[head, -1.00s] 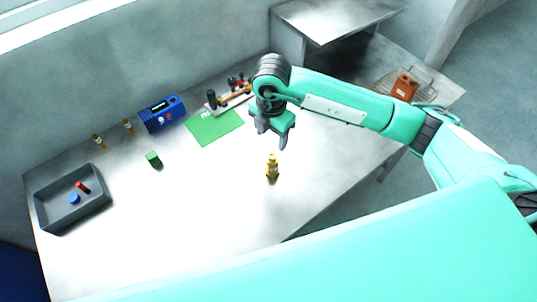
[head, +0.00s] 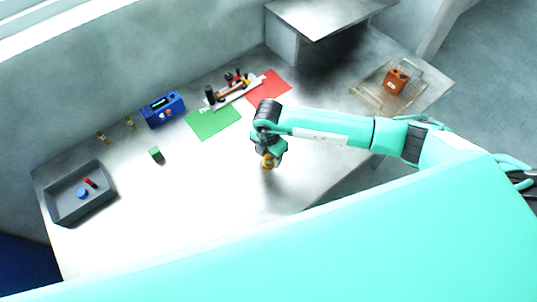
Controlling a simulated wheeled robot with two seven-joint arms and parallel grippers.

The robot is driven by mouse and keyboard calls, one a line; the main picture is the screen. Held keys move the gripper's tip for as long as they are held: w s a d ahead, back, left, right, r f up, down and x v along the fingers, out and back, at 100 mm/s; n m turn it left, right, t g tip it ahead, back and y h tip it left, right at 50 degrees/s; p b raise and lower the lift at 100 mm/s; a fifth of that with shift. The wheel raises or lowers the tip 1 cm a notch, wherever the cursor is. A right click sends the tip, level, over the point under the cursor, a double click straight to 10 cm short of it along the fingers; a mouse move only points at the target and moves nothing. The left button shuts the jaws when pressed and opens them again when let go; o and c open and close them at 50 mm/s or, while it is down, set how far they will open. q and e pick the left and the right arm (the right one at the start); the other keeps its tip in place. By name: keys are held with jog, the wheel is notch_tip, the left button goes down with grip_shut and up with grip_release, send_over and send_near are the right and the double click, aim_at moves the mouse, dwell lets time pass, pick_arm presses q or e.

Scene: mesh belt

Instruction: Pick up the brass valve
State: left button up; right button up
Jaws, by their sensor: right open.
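The brass valve (head: 268,161) is a small golden piece standing on the pale table (head: 190,213), right of the table's middle. My right gripper (head: 269,157) is directly over it, pointing down, with its fingers at the valve's upper part. The fingers partly hide the valve, and I cannot see whether they touch it. The gripper is open. My left gripper is not in view.
A grey tray (head: 108,192) with a red and a blue piece is at the left. A green block (head: 155,154), a blue device (head: 163,108), green mat (head: 213,121), red mat (head: 270,88) and tool rack (head: 232,95) lie behind. A wire basket (head: 425,88) holds an orange-brown item.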

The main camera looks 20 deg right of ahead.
jog(key=shift+f, duration=0.2)
grip_shut()
jog(key=shift+r, duration=0.2)
